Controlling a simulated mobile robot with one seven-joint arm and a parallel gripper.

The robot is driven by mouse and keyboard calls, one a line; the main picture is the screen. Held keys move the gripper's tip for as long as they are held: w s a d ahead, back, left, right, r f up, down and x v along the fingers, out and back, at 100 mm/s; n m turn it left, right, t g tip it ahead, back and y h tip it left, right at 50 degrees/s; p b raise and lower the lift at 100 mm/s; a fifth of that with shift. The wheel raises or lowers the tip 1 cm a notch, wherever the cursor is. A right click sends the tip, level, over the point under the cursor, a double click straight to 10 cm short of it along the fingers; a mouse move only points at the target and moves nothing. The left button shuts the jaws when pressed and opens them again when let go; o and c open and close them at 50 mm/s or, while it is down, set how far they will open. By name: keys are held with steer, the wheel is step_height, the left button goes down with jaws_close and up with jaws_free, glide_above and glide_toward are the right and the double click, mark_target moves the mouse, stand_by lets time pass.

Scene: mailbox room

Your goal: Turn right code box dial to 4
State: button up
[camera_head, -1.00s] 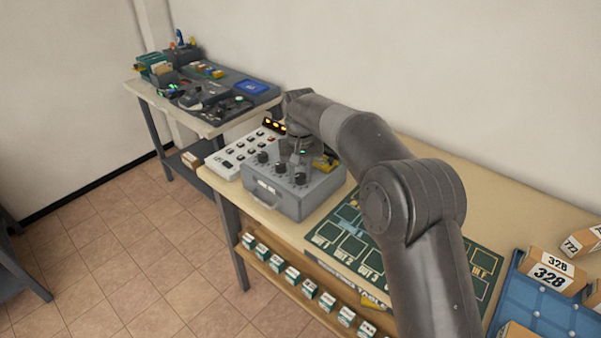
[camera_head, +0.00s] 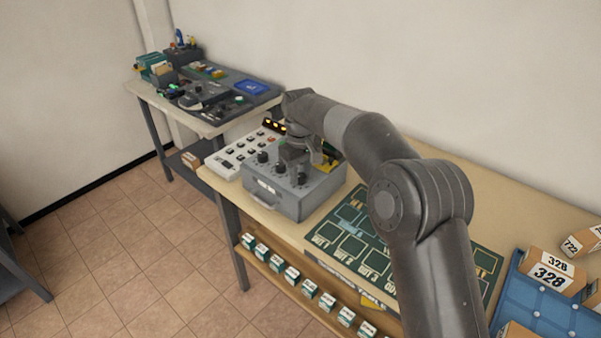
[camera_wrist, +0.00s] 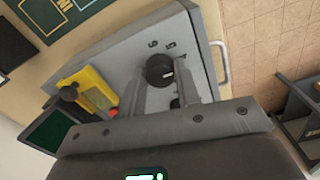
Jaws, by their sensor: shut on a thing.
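The grey code box (camera_head: 290,203) stands on the long table with a row of black dials on its sloped top. The right dial (camera_head: 302,178) is at the end nearest the green board. Another dial (camera_wrist: 175,103) is mostly hidden behind a finger.
A white button panel (camera_head: 240,152) stands left of the box. The green board (camera_head: 345,235) lies right of the box, and a blue tray (camera_head: 545,300) with numbered boxes is farther right.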

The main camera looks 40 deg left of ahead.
mark_target(300, 175)
steer(key=shift+r, duration=0.1)
steer(key=o, duration=1)
steer(key=shift+r, duration=5.3)
